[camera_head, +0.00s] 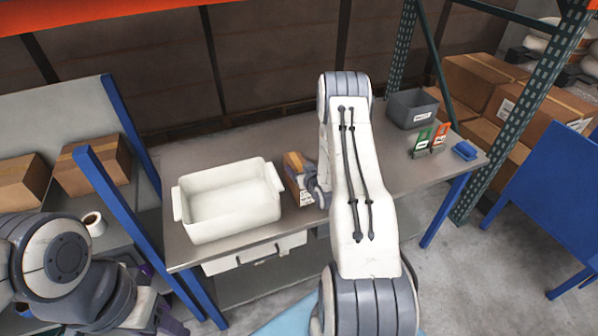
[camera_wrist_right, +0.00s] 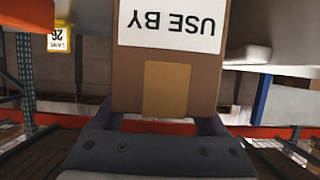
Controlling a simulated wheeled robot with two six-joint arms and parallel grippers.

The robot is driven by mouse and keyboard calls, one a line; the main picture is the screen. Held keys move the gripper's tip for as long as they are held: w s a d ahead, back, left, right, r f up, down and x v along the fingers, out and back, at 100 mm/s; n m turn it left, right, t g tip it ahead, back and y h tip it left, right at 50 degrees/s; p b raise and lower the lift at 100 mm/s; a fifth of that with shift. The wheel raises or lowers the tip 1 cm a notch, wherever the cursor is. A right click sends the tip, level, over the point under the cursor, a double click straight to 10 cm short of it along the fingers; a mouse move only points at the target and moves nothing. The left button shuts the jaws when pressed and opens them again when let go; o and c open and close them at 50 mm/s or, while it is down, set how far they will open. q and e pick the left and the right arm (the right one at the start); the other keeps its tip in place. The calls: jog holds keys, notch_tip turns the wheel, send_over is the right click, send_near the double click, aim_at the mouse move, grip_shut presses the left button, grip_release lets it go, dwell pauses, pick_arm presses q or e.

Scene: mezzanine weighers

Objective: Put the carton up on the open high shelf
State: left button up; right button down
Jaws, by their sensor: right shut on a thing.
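The carton (camera_head: 292,172) is a small brown box beside the right end of a white tub in the head view. My right gripper (camera_head: 318,190) is shut on it, mostly hidden behind my own arm. In the right wrist view the carton (camera_wrist_right: 205,78) fills the upper middle, with tan tape and a white "USE BY" label upside down. The right gripper's fingers (camera_wrist_right: 165,122) sit on both sides of it. My left arm is at the lower left of the head view; its gripper's jaw state is unclear. I cannot make out the open high shelf for certain.
A metal bench (camera_head: 395,180) bears the white tub (camera_head: 230,212), a grey bin (camera_head: 412,108), green and orange cards (camera_head: 430,140) and a blue object (camera_head: 464,150). Blue posts stand at left, near two other cartons (camera_head: 92,165). An orange beam (camera_head: 110,17) crosses the top left.

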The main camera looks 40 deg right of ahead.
notch_tip(320, 180, down, 2)
jog(key=shift+f+p, duration=0.15)
jog(key=shift+p, duration=0.15)
jog(key=shift+f, duration=0.2)
grip_release()
jog(key=shift+r, duration=0.1)
jog(key=b+v, duration=0.3)
jog(key=v, duration=0.9)
jog(key=shift+b, duration=0.3)
